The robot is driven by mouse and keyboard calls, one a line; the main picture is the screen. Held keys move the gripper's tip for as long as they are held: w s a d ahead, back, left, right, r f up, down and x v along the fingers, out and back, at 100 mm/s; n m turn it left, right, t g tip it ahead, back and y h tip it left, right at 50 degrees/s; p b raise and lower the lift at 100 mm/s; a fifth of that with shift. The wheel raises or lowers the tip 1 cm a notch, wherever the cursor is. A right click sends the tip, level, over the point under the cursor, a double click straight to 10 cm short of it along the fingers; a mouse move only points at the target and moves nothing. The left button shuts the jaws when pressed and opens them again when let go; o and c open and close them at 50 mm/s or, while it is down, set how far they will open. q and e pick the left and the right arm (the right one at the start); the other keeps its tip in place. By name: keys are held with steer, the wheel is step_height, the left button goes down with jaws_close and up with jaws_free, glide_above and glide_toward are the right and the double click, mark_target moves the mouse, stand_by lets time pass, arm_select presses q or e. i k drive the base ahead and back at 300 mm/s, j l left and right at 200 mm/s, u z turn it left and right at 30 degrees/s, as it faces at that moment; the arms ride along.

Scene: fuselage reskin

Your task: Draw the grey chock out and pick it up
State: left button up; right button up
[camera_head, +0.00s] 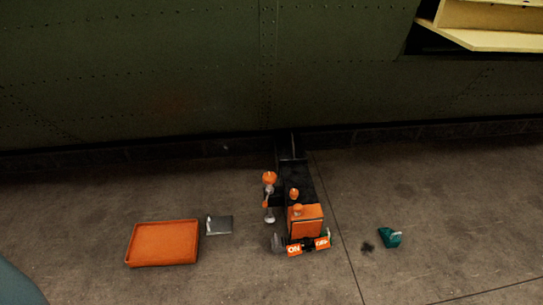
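A small dark grey block, apparently the grey chock (277,242), sits low at the front left corner of an orange and black wheeled machine (305,220). It is close against the machine, but I cannot tell whether it touches a wheel. A flat grey plate (219,226) with a small pale upright piece at its left edge lies on the floor further left. A teal block (390,238) with a pale top piece lies on the floor to the right of the machine. Neither of my grippers is in view.
An orange tray (133,243) lies on the floor at the left and looks empty. The machine's front carries an orange panel with white lettering. A dark green riveted fuselage wall (180,75) closes the back. The floor at the right is mostly clear, with a dark stain.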

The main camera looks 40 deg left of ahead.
mark_target(279, 244)
steer(key=i+j, duration=0.1)
steer(key=j, duration=0.45)
steer(key=i+j+z, duration=0.1)
steer(key=j, duration=0.45)
steer(key=i+j, duration=0.1)
steer(key=j, duration=0.5)
